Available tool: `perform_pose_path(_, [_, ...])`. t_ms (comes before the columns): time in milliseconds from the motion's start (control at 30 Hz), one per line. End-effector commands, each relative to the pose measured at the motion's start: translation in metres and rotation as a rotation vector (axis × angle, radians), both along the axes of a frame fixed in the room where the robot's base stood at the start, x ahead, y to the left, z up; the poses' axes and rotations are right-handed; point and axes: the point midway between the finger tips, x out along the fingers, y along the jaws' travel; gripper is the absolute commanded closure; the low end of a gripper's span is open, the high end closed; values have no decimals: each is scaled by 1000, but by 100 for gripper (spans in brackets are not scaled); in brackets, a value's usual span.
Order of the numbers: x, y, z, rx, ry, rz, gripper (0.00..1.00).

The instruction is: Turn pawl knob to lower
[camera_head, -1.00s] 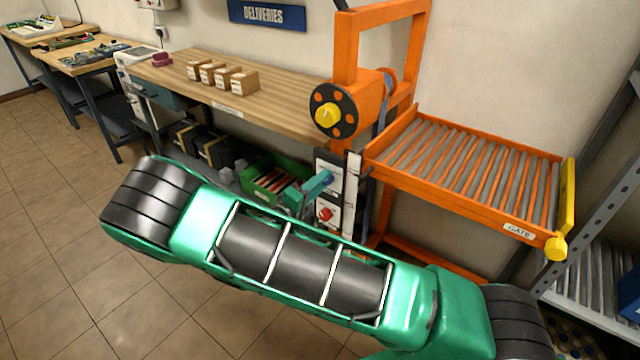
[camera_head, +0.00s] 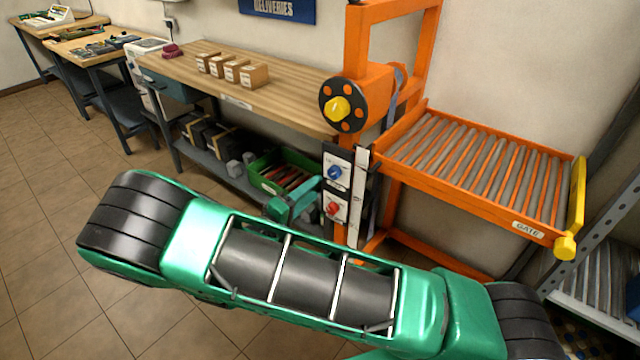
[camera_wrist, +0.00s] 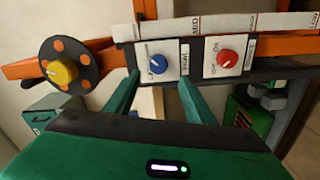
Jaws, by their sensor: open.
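The blue pawl knob (camera_head: 334,172) sits on a white plate on the orange stand, above a red knob (camera_head: 333,209) on a second plate. In the wrist view the blue knob (camera_wrist: 156,64) is at the upper middle, with small lettering beside it; its setting is too small to read surely. The red knob (camera_wrist: 228,58) is to its right. My gripper (camera_wrist: 159,80) is open and empty. In the head view my gripper (camera_head: 294,200) is left of the panel.
A yellow-hubbed black wheel (camera_head: 341,107) is above the panel, and a roller platform (camera_head: 470,170) with a gate is to the right. A workbench (camera_head: 290,105) with small boxes stands left. A green crate (camera_head: 262,183) with contents is on the shelf behind my gripper.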

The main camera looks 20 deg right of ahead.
Motion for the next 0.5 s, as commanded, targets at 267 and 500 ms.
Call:
perform_pose_path(267, [-17,24,0,0,1,1,51])
perform_pose_path(500, [-18,26,0,0,1,0,51])
